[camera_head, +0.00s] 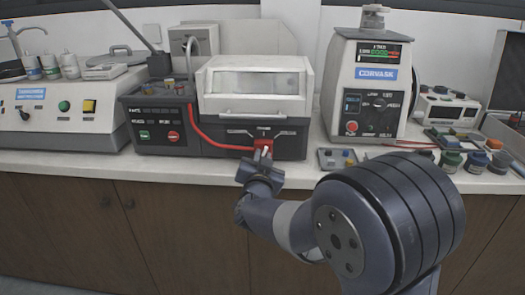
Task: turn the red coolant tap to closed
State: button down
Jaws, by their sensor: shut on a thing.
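The red coolant tap (264,144) is on the front of the dark machine with the white hood, near its lower right. A red hose (215,143) runs along the machine's front to the tap. My gripper (262,158) reaches up to the tap from the front and is shut on it. The gripper partly hides the tap, and I cannot tell how far the tap is turned.
The white hood (254,88) above is shut. A Corvask press (371,85) stands to the right, with small coloured pots (451,160) beyond it. A grinder (68,107) stands at the left. The counter's front edge runs below the tap.

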jog(key=n+p, duration=0.1)
jog(key=n, duration=0.1)
jog(key=n+p, duration=0.1)
jog(key=shift+r+n+p, duration=0.2)
jog(key=shift+n+p, duration=0.15)
jog(key=shift+n, duration=0.05)
jog(key=n+p, duration=0.2)
jog(key=n, duration=0.1)
jog(key=shift+a+n, duration=0.1)
jog(key=shift+n, duration=0.2)
jog(key=n+p, duration=0.1)
jog(key=n, duration=0.1)
jog(key=n+p, duration=0.2)
jog(key=n, duration=0.1)
jog(key=shift+a+f+n, duration=0.1)
jog(key=shift+f+n, duration=0.1)
jog(key=shift+n, duration=0.1)
jog(key=c, duration=1.4)
grip_release()
jog(key=s, duration=1)
jog(key=shift+s+a, duration=0.15)
jog(key=shift+s, duration=0.2)
